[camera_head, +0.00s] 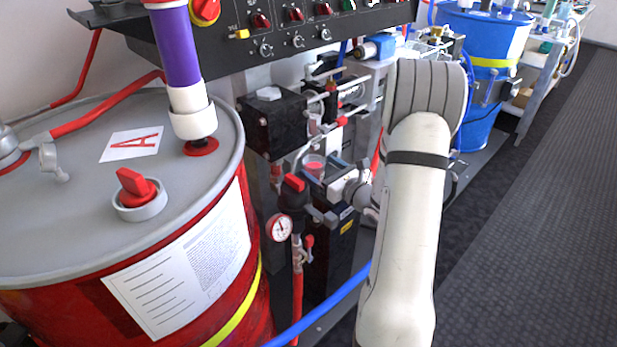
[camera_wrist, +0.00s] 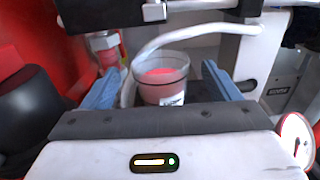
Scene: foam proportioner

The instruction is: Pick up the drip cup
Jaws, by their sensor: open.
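The drip cup (camera_wrist: 162,85) is a clear cup with red-pink contents and a small label. In the wrist view it stands upright between the two blue fingers of my gripper (camera_wrist: 161,72). The gripper is open, with a finger on each side of the cup and visible gaps between them. The cup's base is hidden behind the gripper body. In the head view the cup (camera_head: 314,164) is small and reddish, among the machine parts, with my gripper close by and partly hidden.
A pale curved hose (camera_wrist: 190,32) passes just behind the cup, under a dark block (camera_wrist: 105,12). A pressure gauge (camera_head: 279,228) and red valve stand close by. A red drum (camera_head: 190,215) is at left, a blue drum (camera_head: 485,50) behind. The floor (camera_head: 530,200) at right is clear.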

